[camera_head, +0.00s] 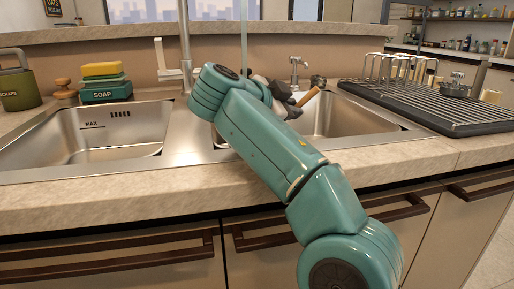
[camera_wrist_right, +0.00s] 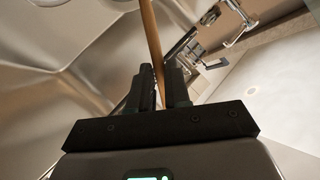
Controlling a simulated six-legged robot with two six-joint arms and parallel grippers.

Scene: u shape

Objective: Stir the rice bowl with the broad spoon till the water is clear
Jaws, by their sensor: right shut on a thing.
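My right gripper (camera_head: 293,104) is over the right sink basin (camera_head: 345,118), partly hidden behind my own forearm. It is shut on a wooden handle, taken as the broad spoon (camera_head: 310,96), whose short orange-brown end sticks out up and to the right. In the right wrist view the fingers (camera_wrist_right: 161,88) pinch the long wooden handle (camera_wrist_right: 150,38), which runs up out of the picture. The spoon's broad end does not show. No rice bowl or water can be made out in either view. My left gripper is not in view.
The left basin (camera_head: 115,140) is empty. A dark drying rack (camera_head: 430,103) lies right of the sink. A tall tap (camera_head: 186,45) rises mid-sink.

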